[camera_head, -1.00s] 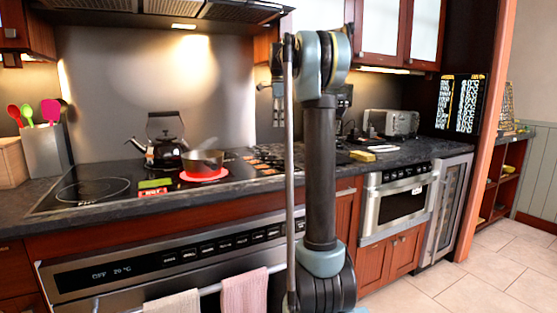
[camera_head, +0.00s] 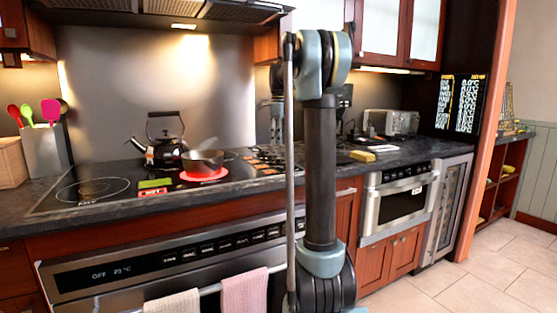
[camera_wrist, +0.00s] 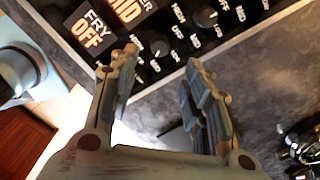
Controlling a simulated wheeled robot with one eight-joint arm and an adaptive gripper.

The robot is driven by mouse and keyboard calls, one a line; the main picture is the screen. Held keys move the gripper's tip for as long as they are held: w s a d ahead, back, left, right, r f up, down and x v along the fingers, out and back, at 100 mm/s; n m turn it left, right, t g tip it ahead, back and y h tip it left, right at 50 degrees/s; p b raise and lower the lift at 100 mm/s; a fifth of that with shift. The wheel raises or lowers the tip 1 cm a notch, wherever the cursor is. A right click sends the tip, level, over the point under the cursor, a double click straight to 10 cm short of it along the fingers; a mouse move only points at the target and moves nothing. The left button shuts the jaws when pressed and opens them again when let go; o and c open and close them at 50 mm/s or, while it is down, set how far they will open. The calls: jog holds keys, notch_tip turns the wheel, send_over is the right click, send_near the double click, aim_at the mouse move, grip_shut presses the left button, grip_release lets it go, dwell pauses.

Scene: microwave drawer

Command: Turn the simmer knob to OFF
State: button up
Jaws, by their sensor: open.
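In the wrist view my gripper (camera_wrist: 161,62) is open, its two fingers reaching toward the stove's control strip. A dark round knob (camera_wrist: 159,47) lies between and just beyond the fingertips, and the gap looks empty. Another knob (camera_wrist: 205,18) sits farther up to the right, with small white labels around both. I cannot read which one is the simmer knob. In the head view the knob area (camera_head: 268,162) is at the right end of the cooktop, partly behind my arm; the fingers are not clear there.
A sign reading FRY OFF (camera_wrist: 92,28) lies left of the knobs in the wrist view. In the head view a pot (camera_head: 205,160) stands on a glowing red burner, with a kettle (camera_head: 163,143) behind it. A toaster (camera_head: 391,122) stands on the right counter.

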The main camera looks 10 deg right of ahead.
aim_at(279, 159)
notch_tip(279, 159, down, 9)
jog(key=shift+r, duration=0.2)
dwell(0.3)
grip_shut()
